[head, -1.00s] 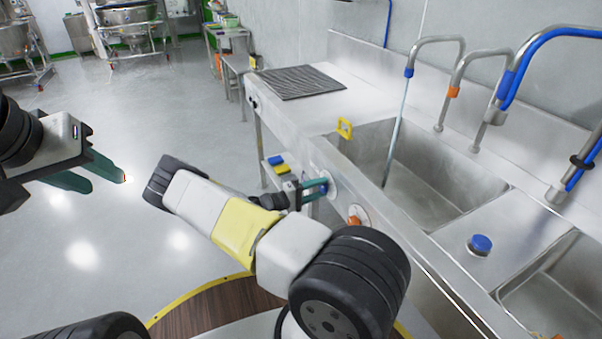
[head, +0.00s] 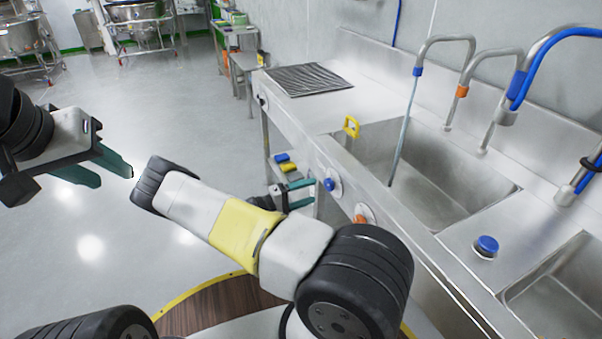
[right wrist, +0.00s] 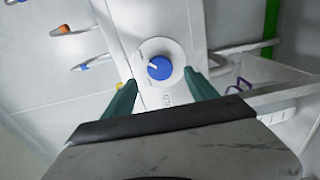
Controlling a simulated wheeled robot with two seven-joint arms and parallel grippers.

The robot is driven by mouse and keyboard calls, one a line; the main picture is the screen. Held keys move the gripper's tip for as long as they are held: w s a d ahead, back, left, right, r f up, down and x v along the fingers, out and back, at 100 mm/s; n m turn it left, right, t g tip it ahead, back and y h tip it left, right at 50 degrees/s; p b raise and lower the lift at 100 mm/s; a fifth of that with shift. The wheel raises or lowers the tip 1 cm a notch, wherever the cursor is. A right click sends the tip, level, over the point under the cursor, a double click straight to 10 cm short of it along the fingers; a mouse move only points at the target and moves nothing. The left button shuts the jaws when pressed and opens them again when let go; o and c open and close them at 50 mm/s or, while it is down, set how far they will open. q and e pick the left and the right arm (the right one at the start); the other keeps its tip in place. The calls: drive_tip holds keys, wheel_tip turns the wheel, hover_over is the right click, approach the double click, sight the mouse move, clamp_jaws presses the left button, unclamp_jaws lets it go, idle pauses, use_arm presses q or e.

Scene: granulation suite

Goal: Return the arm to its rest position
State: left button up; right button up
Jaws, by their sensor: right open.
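My right gripper (head: 312,191) is open and empty beside the sink counter's front panel. Its teal fingers point at a blue knob (head: 329,184) on a round white plate, with a small gap between them in the head view. In the right wrist view the blue knob (right wrist: 160,68) shows just beyond the open fingertips (right wrist: 160,77), its white mark pointing left. My right arm stretches across the middle of the head view. My left gripper (head: 114,174) hangs over bare floor at the left, its fingers apart and empty.
An orange knob (head: 362,215) sits on the same panel, nearer me. The steel counter (head: 310,113) holds sinks, taps, a yellow bracket (head: 351,127) and a blue-capped item (head: 486,246). Blue and yellow items (head: 285,162) lie below it. The floor at left is clear.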

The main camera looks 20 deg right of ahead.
drive_tip(key=shift+s+a, duration=0.1)
drive_tip(key=shift+a, duration=0.4)
drive_tip(key=s+a+r+t+y, duration=0.1)
drive_tip(key=s+a+r+y, duration=0.3)
drive_tip(key=r, duration=0.9)
drive_tip(key=s+a+r+t+y, duration=0.2)
drive_tip(key=s+a+r+y, duration=0.3)
drive_tip(key=s+r+y, duration=0.4)
drive_tip(key=s+a+r+t+y, duration=0.1)
drive_tip(key=s+a+r+y, duration=0.3)
drive_tip(key=s+r+y, duration=0.3)
drive_tip(key=s+r, duration=0.4)
drive_tip(key=r, duration=0.6)
drive_tip(key=shift+s+a+t, duration=0.2)
drive_tip(key=shift+s+t, duration=0.1)
drive_tip(key=shift+s, duration=0.05)
drive_tip(key=shift+c, duration=0.2)
